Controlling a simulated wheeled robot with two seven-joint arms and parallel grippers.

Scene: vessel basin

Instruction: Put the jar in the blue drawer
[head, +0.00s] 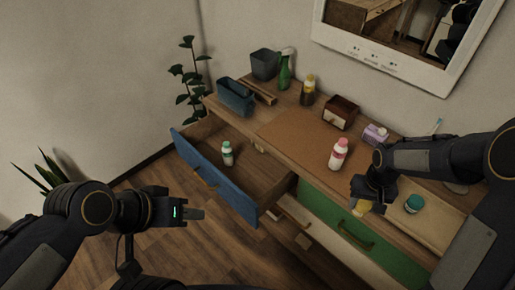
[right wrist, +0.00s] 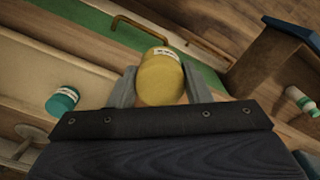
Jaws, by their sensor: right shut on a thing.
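My right gripper (head: 364,196) is shut on a yellow jar (head: 361,209), over the front edge of the dresser above the green drawer. In the right wrist view the yellow jar (right wrist: 161,78), with a pale label, sits between the two fingers (right wrist: 160,88). The blue drawer (head: 215,175) is pulled out at the left of the dresser, and a white bottle with a green cap (head: 227,154) stands inside it. My left gripper (head: 194,213) is empty, in front of the blue drawer; its finger gap cannot be made out.
A teal-lidded jar (head: 413,204) is on the tan tray (head: 437,222) at right. The green drawer (head: 345,222) looks shut. A brown box (head: 340,112), a green spray bottle (head: 284,74) and bins line the back.

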